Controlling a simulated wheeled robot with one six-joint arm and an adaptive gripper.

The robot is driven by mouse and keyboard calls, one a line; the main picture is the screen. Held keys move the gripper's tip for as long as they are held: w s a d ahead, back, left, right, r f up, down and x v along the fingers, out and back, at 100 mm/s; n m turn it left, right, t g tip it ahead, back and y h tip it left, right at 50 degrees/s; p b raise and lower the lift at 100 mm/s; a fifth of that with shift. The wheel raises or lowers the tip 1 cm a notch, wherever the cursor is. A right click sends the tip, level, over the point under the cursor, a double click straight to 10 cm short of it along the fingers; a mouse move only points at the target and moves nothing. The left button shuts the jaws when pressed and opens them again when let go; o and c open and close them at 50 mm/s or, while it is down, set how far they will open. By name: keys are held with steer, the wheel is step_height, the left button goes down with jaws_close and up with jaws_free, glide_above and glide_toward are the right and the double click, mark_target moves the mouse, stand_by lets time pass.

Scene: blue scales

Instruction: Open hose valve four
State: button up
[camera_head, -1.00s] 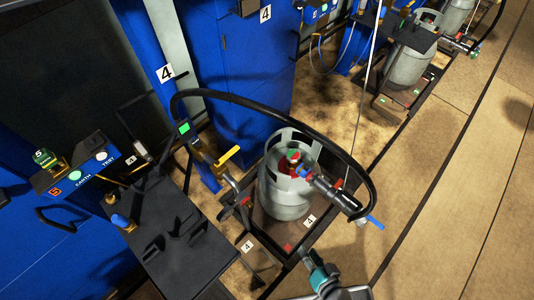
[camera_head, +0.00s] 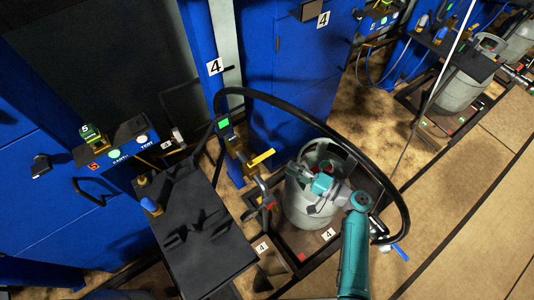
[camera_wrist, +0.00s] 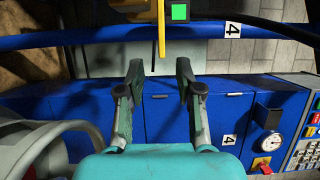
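At station four, a yellow lever (camera_head: 262,158) sits on the valve by the post where the black hose (camera_head: 330,128) begins. The lever also shows at the top middle of the wrist view (camera_wrist: 161,30), beside a green-lit box. A blue lever (camera_head: 400,252) is at the hose's other end. My gripper (camera_wrist: 160,68) is open and empty, its two fingers pointing toward the yellow lever, with a gap between. In the head view, my gripper is over the grey gas cylinder (camera_head: 305,205), to the right of and below the yellow lever. Its fingers are hard to make out there.
The hose arches over my arm and the cylinder. A dark platform (camera_head: 205,245) stands left of the cylinder. Blue cabinets (camera_head: 290,90) are behind. A control panel with a gauge (camera_wrist: 270,143) shows at right in the wrist view. Tan floor (camera_head: 470,210) at right is clear.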

mark_target(267, 154)
steer(key=x, duration=1)
steer(key=shift+w+a+r, duration=0.1)
steer(key=shift+w+a, duration=0.2)
steer(key=shift+c, duration=0.2)
jaws_close()
